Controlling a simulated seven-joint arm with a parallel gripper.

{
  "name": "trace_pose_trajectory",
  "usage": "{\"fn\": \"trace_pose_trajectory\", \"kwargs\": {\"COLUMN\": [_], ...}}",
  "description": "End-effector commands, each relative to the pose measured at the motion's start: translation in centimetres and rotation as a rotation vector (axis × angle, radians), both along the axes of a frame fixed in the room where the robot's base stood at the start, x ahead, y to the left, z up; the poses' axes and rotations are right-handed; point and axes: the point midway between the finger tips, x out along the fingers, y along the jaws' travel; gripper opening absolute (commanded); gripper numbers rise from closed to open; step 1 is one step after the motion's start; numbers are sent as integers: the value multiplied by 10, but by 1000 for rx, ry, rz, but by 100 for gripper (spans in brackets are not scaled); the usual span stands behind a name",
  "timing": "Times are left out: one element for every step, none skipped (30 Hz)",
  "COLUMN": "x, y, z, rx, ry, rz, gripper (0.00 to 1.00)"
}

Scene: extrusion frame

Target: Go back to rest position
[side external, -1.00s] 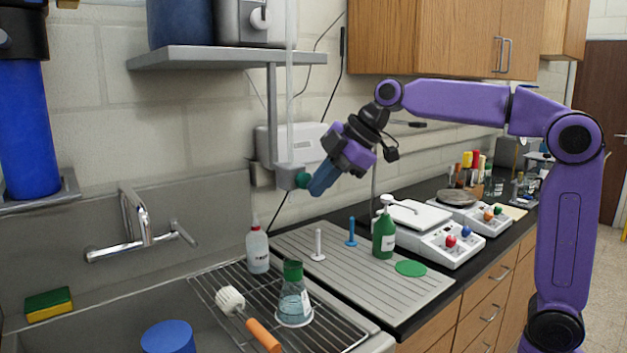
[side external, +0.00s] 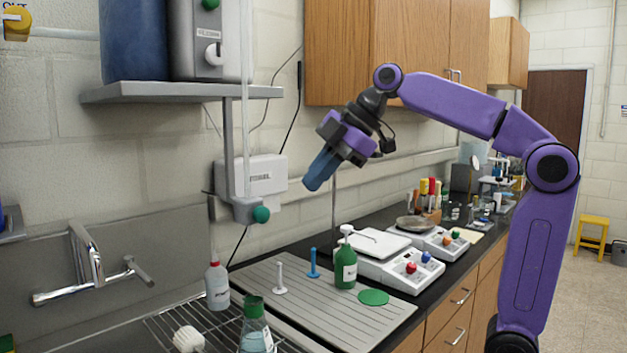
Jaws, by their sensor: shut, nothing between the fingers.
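My gripper (side external: 313,184) is at the end of my purple arm, high above the counter. Its blue fingers are shut with nothing between them and point down and to the left. It hangs in free air above the grey ribbed drain board (side external: 330,318), apart from everything on it. On the board are a green bottle (side external: 345,268) with a white pump top, a flat green disc (side external: 373,297), a blue peg (side external: 313,264) and a white peg (side external: 280,279).
A wall shelf (side external: 180,92) with a post and a green-tipped tap stands left of my gripper. Wooden cabinets (side external: 420,50) hang behind my arm. Two scales (side external: 405,262) stand right of the board. A red-capped bottle (side external: 217,285), a flask (side external: 256,330) and a brush (side external: 188,340) are by the sink.

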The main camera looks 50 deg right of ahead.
Motion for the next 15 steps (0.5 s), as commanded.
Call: {"fn": "trace_pose_trajectory", "kwargs": {"x": [0, 0, 0, 0, 0, 0, 0, 0, 0, 0, 0, -1, -2, -4, -7], "y": [0, 0, 0, 0, 0, 0, 0, 0, 0, 0, 0, 1, 3, 4, 8], "z": [0, 0, 0, 0, 0, 0, 0, 0, 0, 0, -1, -2, -5, -8, -14], "rx": [0, 0, 0, 0, 0, 0, 0, 0, 0, 0, 0, 1, 2, 4, 6], "ry": [0, 0, 0, 0, 0, 0, 0, 0, 0, 0, 1, 6, 13, 23, 42], "rz": [0, 0, 0, 0, 0, 0, 0, 0, 0, 0, 0, -1, -2, -4, -8], "gripper": [0, 0, 0, 0, 0, 0, 0, 0, 0, 0, 0, 0, 0, 0, 0]}}
